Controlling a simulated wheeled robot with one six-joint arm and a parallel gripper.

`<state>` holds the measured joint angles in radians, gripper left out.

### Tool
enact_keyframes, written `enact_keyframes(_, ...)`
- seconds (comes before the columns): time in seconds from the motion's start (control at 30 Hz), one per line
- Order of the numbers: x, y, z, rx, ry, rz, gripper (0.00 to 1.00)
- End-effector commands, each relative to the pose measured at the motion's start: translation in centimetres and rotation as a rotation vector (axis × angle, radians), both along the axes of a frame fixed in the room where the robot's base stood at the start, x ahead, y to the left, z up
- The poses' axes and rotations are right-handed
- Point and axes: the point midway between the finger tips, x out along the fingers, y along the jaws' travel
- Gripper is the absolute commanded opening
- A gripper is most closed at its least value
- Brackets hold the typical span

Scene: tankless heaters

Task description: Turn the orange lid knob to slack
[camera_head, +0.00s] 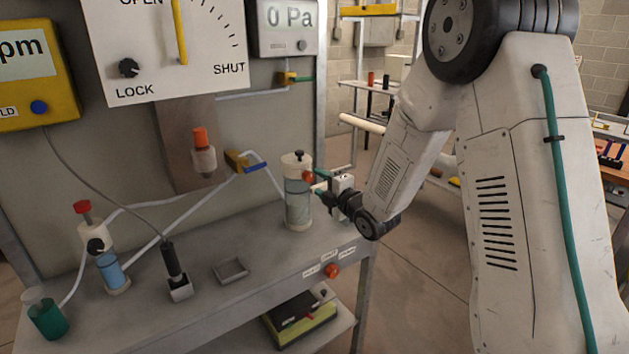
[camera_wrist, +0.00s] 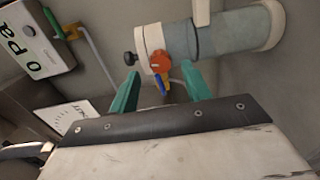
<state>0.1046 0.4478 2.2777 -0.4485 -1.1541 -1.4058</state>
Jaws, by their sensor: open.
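The orange lid knob (camera_head: 308,176) sits on the side of the cream lid (camera_head: 292,160) of an upright clear cylinder (camera_head: 298,204) on the bench. In the wrist view the orange knob (camera_wrist: 160,62) lies ahead, between and just beyond the two green fingers. My gripper (camera_head: 318,181) is beside the cylinder, to the right of the knob. In the wrist view my gripper (camera_wrist: 160,85) is open and empty, its fingers spread on either side of the knob's line. I cannot tell from these views whether a fingertip touches the knob.
A black knob (camera_wrist: 128,58) stands on the lid top. A tube runs to a yellow-and-blue valve (camera_head: 241,163) at left. Another orange knob (camera_head: 332,271) is on the bench's front edge. A small tray (camera_head: 231,271) and a black-handled tool (camera_head: 174,268) stand on the bench.

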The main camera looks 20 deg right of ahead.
Motion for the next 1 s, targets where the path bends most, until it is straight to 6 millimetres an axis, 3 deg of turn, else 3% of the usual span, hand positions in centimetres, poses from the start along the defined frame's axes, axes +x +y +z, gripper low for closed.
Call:
enact_keyframes(0.23, -3.0, -1.0, 0.1, 0.000, 0.001, -0.001, 0.48)
enact_keyframes(0.8, -3.2, -1.0, -0.1, 0.023, 0.014, -0.002, 0.48)
enact_keyframes(0.87, -3.3, -1.3, -1.1, 0.057, 0.077, -0.017, 0.48)
enact_keyframes(1.0, -4.3, -2.9, -6.2, 0.172, 0.364, -0.134, 0.48)
